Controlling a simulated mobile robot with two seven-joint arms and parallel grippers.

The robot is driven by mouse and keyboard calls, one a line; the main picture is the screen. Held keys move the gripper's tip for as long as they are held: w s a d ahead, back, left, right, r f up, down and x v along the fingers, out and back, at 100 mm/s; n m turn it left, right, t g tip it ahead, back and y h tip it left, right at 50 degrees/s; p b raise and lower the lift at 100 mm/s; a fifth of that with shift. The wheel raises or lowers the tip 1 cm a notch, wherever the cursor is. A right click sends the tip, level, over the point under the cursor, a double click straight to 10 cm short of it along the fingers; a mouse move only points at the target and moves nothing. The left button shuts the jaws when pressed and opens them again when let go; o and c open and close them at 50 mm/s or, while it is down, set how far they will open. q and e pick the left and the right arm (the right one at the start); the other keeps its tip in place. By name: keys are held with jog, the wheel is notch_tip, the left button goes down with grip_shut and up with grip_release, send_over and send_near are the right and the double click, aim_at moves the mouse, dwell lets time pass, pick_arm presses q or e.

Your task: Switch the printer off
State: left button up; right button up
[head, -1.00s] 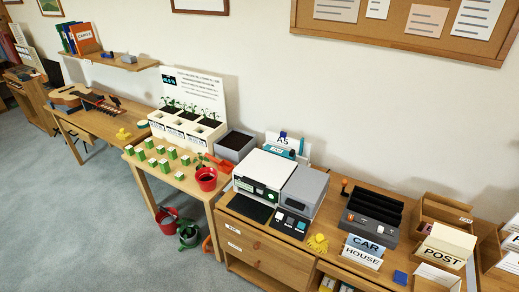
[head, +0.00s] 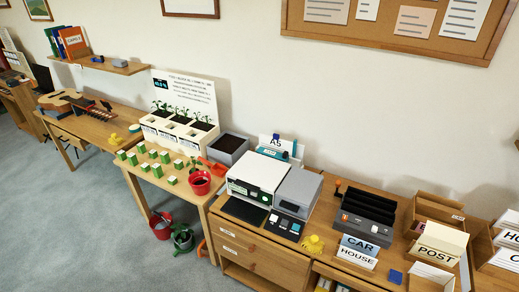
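The printer (head: 257,178) is a white and grey box on a wooden cabinet near the middle of the head view. Its white left part has a dark green front strip, and its right part is a grey block (head: 298,193). A dark tray (head: 244,211) lies in front of the white part. A dark panel with several small buttons (head: 285,225) sits in front of the grey block. Whether the printer is on cannot be told at this size. Neither of my grippers is in view.
A table with green-and-white boxes (head: 158,170) and a red pot (head: 200,182) stands left of the printer. A yellow object (head: 313,244), a dark sorter (head: 366,213) and CAR and HOUSE signs (head: 358,251) are to its right. Carpet (head: 90,215) is free at front left.

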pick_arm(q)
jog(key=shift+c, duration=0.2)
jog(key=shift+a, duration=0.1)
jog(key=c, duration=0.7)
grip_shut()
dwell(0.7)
